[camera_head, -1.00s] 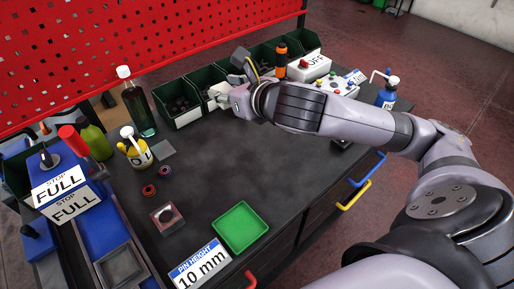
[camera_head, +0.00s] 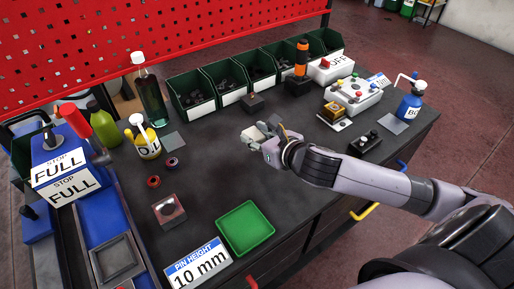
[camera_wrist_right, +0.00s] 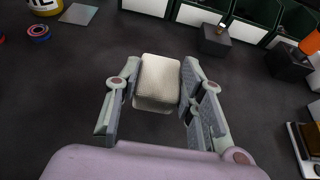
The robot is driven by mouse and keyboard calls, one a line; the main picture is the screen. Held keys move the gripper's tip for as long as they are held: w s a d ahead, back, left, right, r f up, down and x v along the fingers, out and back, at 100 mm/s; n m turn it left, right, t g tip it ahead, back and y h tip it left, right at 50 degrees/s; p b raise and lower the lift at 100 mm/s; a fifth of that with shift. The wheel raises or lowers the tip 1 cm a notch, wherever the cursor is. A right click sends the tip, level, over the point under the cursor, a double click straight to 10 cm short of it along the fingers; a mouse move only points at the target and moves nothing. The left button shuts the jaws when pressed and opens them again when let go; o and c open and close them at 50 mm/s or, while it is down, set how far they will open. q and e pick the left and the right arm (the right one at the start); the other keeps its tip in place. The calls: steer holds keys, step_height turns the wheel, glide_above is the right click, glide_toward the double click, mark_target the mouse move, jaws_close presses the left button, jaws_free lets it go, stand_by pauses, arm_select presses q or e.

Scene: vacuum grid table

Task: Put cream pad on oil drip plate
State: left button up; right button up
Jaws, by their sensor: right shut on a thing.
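The cream pad (camera_head: 253,134) is a small pale block. It sits between the fingers of my right gripper (camera_head: 262,141), above the dark table. In the right wrist view the pad (camera_wrist_right: 158,82) is pinched between the two grey fingers of the gripper (camera_wrist_right: 158,88). The oil drip plate (camera_head: 173,142) is a flat grey square beside the yellow-and-white oil bottle (camera_head: 143,138). The plate also shows in the right wrist view (camera_wrist_right: 78,14), at the upper left, apart from the gripper and empty. My left gripper is not in view.
Green bins (camera_head: 192,93) line the back. A dark block (camera_head: 252,103) stands before them. Two rings (camera_head: 171,162), a reddish box (camera_head: 168,210) and a green tray (camera_head: 245,228) lie to the left and front. A second grey plate (camera_head: 393,124) lies by the blue bottle (camera_head: 409,105). The middle is clear.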

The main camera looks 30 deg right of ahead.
steer(key=shift+f, duration=2.15)
steer(key=shift+f, duration=0.1)
steer(key=o, duration=1.1)
steer(key=shift+c, duration=0.2)
